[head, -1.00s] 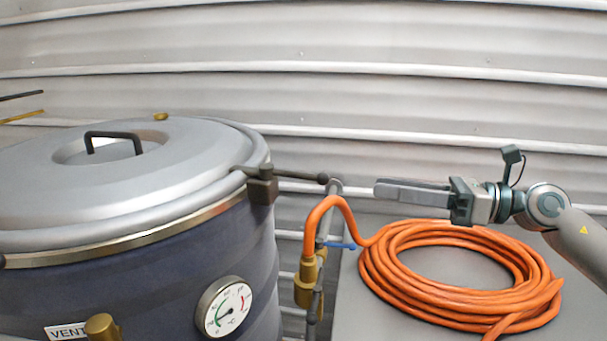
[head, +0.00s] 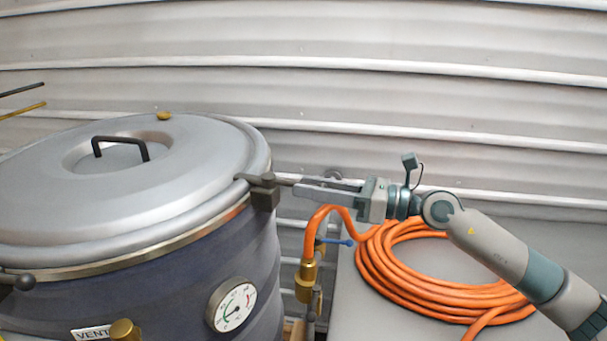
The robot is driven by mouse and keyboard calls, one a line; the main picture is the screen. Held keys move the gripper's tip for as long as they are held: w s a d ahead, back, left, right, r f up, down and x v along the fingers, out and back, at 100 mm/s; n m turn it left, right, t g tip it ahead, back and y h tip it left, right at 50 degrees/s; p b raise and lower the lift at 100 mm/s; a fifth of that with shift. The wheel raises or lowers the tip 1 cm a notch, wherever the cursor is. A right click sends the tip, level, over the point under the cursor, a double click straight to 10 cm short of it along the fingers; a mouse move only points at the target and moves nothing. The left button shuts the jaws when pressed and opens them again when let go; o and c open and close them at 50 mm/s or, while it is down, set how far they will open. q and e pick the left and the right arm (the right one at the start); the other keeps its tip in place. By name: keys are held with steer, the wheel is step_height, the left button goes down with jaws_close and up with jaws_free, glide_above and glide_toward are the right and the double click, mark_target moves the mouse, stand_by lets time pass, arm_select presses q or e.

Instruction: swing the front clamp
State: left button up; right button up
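The grey hopper lid (head: 200,160) with a black handle lies on the dark blue drum (head: 140,300). A dark clamp (head: 264,192) sits at the right of the rim, its lever pointing right. My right gripper (head: 302,188) is at this lever, its fingers pointing left and overlapping it. Whether the fingers grip the lever or only lie alongside it cannot be told. A second dark lever with a ball end (head: 24,282) shows at the left edge, low on the rim; its mount is cut off. Nothing marks which clamp is the front one. My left gripper is not in view.
A coiled orange hose (head: 385,275) lies on a grey surface (head: 380,322) at the right, below my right arm. Its end runs to a brass fitting (head: 306,275) beside the drum. A dial gauge (head: 232,305) is on the drum. A corrugated wall (head: 430,115) stands behind.

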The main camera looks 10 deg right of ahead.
steer(key=shift+p+x, duration=0.3)
steer(key=shift+x, duration=0.7)
jaws_close()
steer(key=shift+f, duration=0.1)
